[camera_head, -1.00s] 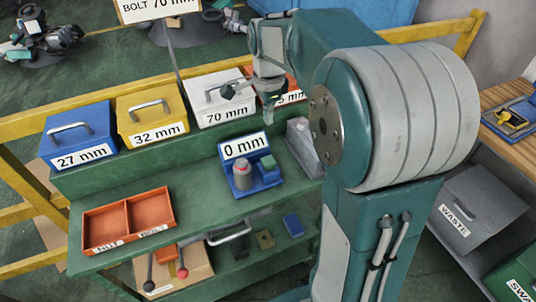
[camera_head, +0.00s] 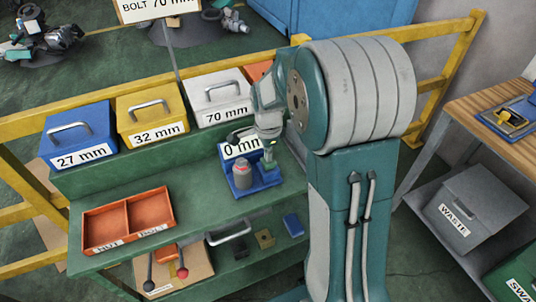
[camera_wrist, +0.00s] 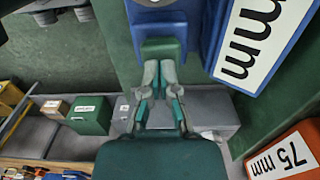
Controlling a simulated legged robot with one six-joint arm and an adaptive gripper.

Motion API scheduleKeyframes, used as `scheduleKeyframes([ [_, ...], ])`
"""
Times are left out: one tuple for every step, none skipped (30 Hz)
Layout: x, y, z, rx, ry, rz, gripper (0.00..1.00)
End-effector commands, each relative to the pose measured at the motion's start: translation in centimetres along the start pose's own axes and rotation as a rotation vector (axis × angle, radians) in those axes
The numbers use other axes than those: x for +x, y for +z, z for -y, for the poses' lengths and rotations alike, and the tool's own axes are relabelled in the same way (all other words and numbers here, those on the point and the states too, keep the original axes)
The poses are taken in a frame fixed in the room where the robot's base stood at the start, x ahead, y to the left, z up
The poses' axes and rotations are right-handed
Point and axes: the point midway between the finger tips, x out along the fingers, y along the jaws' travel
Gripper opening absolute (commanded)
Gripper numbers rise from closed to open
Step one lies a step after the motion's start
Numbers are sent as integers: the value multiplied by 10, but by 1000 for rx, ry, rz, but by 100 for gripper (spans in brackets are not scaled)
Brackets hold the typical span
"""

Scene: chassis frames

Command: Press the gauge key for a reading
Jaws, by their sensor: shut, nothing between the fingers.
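The gauge has a blue base (camera_head: 262,185) on the green bench, with a "0 mm" display (camera_head: 236,149) behind it. A grey cylinder with a pinkish top (camera_head: 242,176) stands on its left part. The green key (camera_wrist: 160,47) is on the base and shows at the top of the wrist view; in the head view my gripper partly covers it. My gripper (camera_head: 269,153) is shut and empty, pointing down at the key. In the wrist view its fingertips (camera_wrist: 159,66) are right by the key's edge; I cannot tell whether they touch it.
Blue 27 mm (camera_head: 75,135), yellow 32 mm (camera_head: 150,113) and white 70 mm (camera_head: 216,97) boxes line the raised back shelf. An orange divided tray (camera_head: 128,220) lies at the left. An orange 75 mm box (camera_wrist: 290,152) shows in the wrist view.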

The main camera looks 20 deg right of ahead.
Motion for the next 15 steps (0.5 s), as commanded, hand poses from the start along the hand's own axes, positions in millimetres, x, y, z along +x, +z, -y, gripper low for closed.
scheduleKeyframes([
  [2,0,0,0,0,0,0],
  [3,0,0,0,-1,0,0],
  [4,0,0,0,-1,0,0],
  [4,0,0,0,-2,0,0],
  [4,0,0,0,-2,0,0],
  [4,0,0,0,-2,0,0],
  [4,0,0,0,-2,0,0],
  [4,0,0,0,-2,0,0],
  [4,0,0,0,-1,0,0],
  [4,0,0,0,-1,0,0],
  [4,0,0,0,-1,0,0],
  [5,0,0,0,0,0,0],
  [7,0,0,0,1,0,0],
  [10,0,0,0,2,0,0],
  [15,0,0,0,2,0,0],
])
